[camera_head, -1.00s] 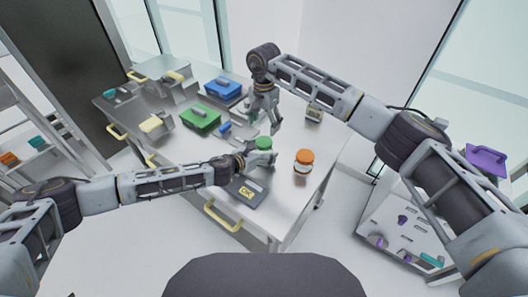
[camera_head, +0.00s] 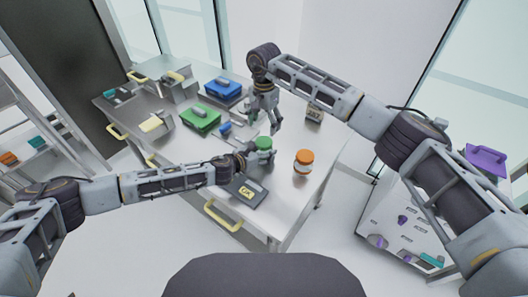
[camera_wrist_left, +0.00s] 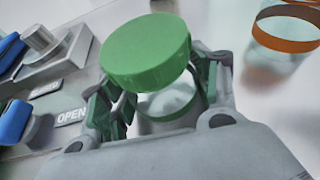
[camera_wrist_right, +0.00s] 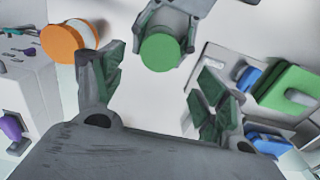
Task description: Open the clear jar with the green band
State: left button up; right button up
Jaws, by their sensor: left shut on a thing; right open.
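The clear jar (camera_wrist_left: 170,101) with the green lid (camera_wrist_left: 148,52) stands on the steel table, near its front right. The lid covers its top; I cannot tell how firmly it sits. In the head view the green lid (camera_head: 264,143) shows above my left gripper (camera_head: 260,166). My left gripper is shut on the jar's body from the side, below the lid, hiding part of the glass. My right gripper (camera_head: 265,125) is open and empty, above the table and behind the jar. In the right wrist view the lid (camera_wrist_right: 160,52) appears beyond the open fingers, apart from them.
A jar with an orange lid (camera_head: 304,156) stands just right of the held jar. A dark panel (camera_head: 245,190) lies close by at the front left. A green box (camera_head: 200,118) and a blue box (camera_head: 222,89) are further back left. Bare table lies behind the orange jar.

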pick_arm(q)
grip_shut()
pick_arm(e)
jog(key=shift+c, duration=1)
jog(key=m, duration=2.2)
jog(key=shift+m, duration=0.4)
jog(key=m, duration=1.6)
jog(key=shift+m, duration=0.3)
jog(key=m, duration=0.5)
jog(key=shift+m, duration=0.3)
